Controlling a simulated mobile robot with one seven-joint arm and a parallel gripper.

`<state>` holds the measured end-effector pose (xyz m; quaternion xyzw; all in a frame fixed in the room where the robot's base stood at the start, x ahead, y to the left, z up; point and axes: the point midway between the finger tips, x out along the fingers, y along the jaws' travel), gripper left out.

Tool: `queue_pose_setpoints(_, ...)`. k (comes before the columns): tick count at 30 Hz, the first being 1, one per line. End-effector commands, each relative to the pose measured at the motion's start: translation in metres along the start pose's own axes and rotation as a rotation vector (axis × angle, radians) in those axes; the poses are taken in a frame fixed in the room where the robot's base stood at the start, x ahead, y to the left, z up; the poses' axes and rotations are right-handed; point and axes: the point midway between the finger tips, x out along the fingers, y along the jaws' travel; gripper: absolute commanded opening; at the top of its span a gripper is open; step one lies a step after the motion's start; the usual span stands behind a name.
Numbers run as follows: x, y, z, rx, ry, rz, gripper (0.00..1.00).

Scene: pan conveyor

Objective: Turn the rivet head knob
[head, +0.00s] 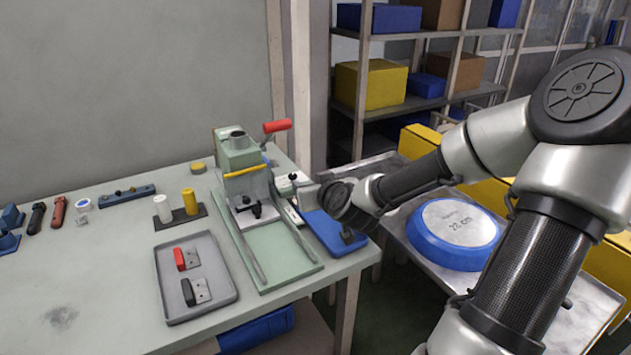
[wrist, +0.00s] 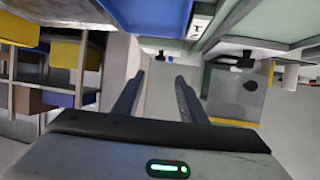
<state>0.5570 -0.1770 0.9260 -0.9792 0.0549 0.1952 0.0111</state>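The pale green rivet press (head: 238,155) stands on the bench, with a red-handled lever (head: 277,126) at its top right. A small black knob (head: 257,210) sits low at its front; I take it as the rivet head knob, but the label is not readable. In the wrist view the press's pale face shows at the right with a dark piece (wrist: 243,62) on it; I cannot tell whether this is the knob. My gripper (wrist: 158,95) is open, with nothing between its fingers, and apart from the press. In the head view my fingers are not clearly visible.
A blue tray (head: 326,228) lies right of the press, close to my wrist. A grey tray (head: 222,270) holds a red-ended and a black-ended piece. A blue pan (head: 455,233) marked 22 cm sits on the conveyor at right. Shelves (head: 430,104) stand behind.

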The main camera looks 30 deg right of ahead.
Motion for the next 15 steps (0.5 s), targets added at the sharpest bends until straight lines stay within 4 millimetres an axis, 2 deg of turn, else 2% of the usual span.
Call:
queue_pose_setpoints(1, -0.013, 0.002, -0.003, -0.001, -0.001, 0.005, 0.38)
queue_pose_setpoints(6, -0.038, 0.002, -0.002, 0.000, -0.001, 0.003, 0.38)
queue_pose_setpoints(15, -0.048, 0.000, 0.000, 0.001, 0.000, 0.000, 0.38)
